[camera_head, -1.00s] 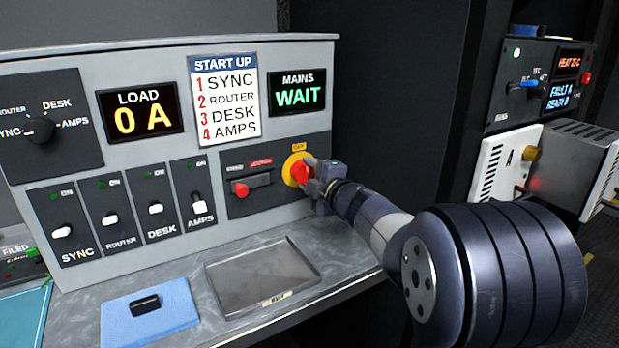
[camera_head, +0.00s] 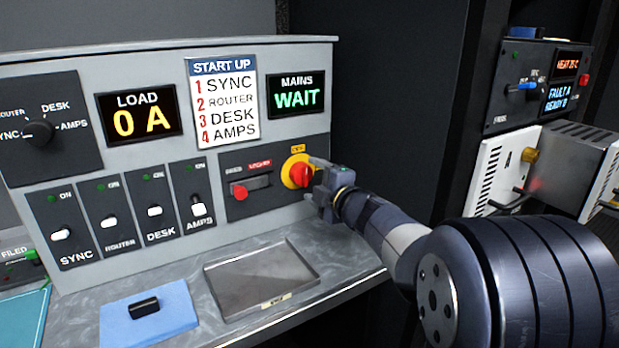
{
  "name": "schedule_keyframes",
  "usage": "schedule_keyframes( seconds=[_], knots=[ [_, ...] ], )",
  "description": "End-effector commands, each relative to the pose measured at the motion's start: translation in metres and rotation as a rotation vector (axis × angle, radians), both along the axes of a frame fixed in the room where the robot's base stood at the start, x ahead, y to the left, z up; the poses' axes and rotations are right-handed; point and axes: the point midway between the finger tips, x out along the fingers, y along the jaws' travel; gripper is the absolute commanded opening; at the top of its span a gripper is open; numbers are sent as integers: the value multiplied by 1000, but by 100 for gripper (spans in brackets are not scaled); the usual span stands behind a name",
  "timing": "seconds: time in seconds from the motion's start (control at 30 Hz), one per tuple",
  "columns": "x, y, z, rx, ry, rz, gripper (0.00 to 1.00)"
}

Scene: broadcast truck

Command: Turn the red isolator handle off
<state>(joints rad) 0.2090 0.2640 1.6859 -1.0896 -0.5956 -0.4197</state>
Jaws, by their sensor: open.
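The red isolator handle (camera_head: 301,174) sits on a yellow round plate (camera_head: 289,165) at the right end of the grey panel. A small yellow label (camera_head: 298,148) is above it. My gripper (camera_head: 316,180) is open just to the right of the handle, its fingers pointing left toward the panel. It looks apart from the handle, though the near finger overlaps its edge in the picture. I cannot read the handle's exact angle.
A red slide knob (camera_head: 241,192) is left of the handle. Several toggle switches (camera_head: 155,211) line the lower panel. A metal tray (camera_head: 225,312) and a blue pad (camera_head: 175,305) with a black block (camera_head: 144,307) lie on the bench. The mains display (camera_head: 297,95) reads WAIT.

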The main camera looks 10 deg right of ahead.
Motion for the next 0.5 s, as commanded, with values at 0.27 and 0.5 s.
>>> schedule_keyframes(
  seconds=[0.27, 0.5],
  knots=[
    [-51, -17, 5, -1, -2, -3, 69],
    [-72, -24, 6, -1, -1, -1, 69]
  ],
)
